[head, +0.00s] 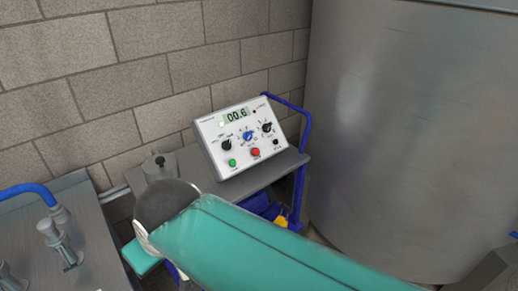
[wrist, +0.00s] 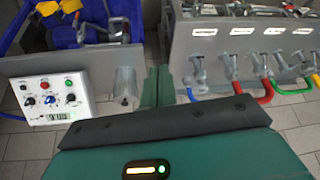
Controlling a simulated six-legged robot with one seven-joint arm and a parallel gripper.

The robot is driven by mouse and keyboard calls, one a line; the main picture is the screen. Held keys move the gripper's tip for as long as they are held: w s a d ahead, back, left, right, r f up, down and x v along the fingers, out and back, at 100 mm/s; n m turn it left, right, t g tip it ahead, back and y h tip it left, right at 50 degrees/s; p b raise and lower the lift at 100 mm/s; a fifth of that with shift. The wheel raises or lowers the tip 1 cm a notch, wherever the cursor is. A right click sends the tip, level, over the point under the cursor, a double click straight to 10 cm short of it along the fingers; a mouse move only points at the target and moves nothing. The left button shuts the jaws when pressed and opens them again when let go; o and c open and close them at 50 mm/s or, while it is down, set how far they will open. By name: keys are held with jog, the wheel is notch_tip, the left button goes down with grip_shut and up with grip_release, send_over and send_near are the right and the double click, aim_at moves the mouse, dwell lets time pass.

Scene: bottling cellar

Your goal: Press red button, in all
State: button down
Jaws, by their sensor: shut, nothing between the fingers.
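A white control box (head: 240,138) stands tilted on a grey cart top in the head view. Its red button (head: 255,152) is at the front edge, right of a green button (head: 232,162). Its display (head: 237,115) appears to read 00.6. In the wrist view the box is upside down at the left, with the red button (wrist: 42,83) in plain sight. My gripper (wrist: 158,88) is shut and empty, right of the box and apart from it. In the head view my arm hides most of the gripper.
A metal pot (head: 159,168) stands left of the box on the cart top (head: 206,184). A blue handle (head: 303,122) rises at the cart's right. A large steel tank (head: 410,130) fills the right. A bench (head: 95,245) with metal taps is at the left. A block wall stands behind.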

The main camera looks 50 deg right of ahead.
aim_at(256, 151)
jog(key=w+d+f+m, duration=0.2)
jog(key=w+d+m, duration=0.3)
jog(key=w+d, duration=0.5)
jog(key=w+d+f+m, duration=0.2)
jog(key=w+d+m, duration=0.3)
jog(key=w+d, duration=0.5)
jog(key=s+d+f+m+t, duration=0.1)
jog(key=s+d+f+m, duration=0.1)
jog(key=d, duration=0.9)
jog(key=s+d+f+m+t+h, duration=0.1)
jog(key=d+m, duration=0.4)
jog(key=d, duration=0.7)
jog(key=s+d+f+m+t+h, duration=0.1)
jog(key=s+d+f+m, duration=0.2)
jog(key=d, duration=0.9)
jog(key=s+f, duration=0.1)
jog(key=s, duration=0.1)
jog(key=shift+s+m+t, duration=0.3)
jog(key=shift+s+t, duration=0.05)
jog(key=shift+t, duration=0.05)
jog(key=shift+d, duration=0.1)
jog(key=x, duration=1.4)
